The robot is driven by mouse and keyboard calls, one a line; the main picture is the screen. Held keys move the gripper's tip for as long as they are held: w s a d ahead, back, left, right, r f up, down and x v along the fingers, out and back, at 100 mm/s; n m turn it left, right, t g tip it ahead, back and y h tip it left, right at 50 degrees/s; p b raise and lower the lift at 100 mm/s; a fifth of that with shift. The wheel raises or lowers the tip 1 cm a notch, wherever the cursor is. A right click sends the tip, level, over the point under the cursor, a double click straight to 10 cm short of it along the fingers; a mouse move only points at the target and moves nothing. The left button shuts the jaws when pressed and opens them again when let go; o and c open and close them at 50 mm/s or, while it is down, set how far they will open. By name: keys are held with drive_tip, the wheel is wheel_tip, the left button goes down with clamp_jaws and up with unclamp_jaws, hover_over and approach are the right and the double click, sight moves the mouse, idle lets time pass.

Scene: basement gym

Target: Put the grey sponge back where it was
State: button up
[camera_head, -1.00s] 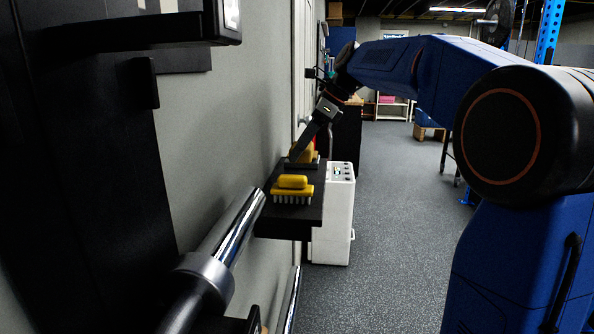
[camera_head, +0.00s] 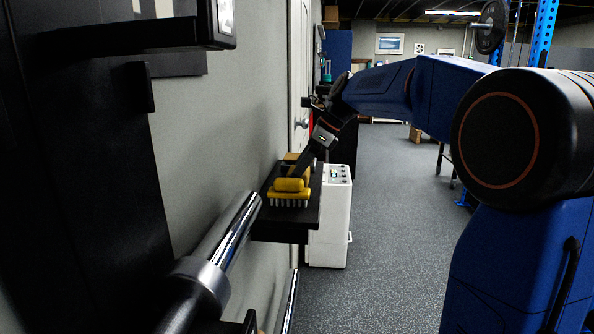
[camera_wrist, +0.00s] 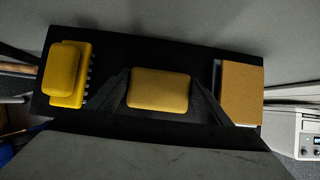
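I cannot make out any grey sponge. A dark wall shelf (camera_head: 272,231) holds a yellow brush with pale bristles (camera_head: 289,190) at its near end, at left in the wrist view (camera_wrist: 64,75). A tan block (camera_wrist: 241,92) is at the other end, also seen in the head view (camera_head: 290,156). My gripper (camera_wrist: 160,88) is over the shelf between them. Its dark fingers flank a yellow rounded block (camera_wrist: 158,90). Whether they touch it, or whether it rests on the shelf, I cannot tell. In the head view the brush partly hides the fingertips.
A white machine with knobs (camera_head: 331,215) stands just beyond the shelf, near my gripper. A chrome bar end (camera_head: 238,228) juts out in front of the shelf. The wall (camera_head: 220,120) is close on the left. Grey floor (camera_head: 395,230) is clear at right.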

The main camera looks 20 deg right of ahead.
drive_tip(key=shift+o, duration=1.2)
drive_tip(key=shift+r, duration=0.2)
drive_tip(key=v, duration=1.2)
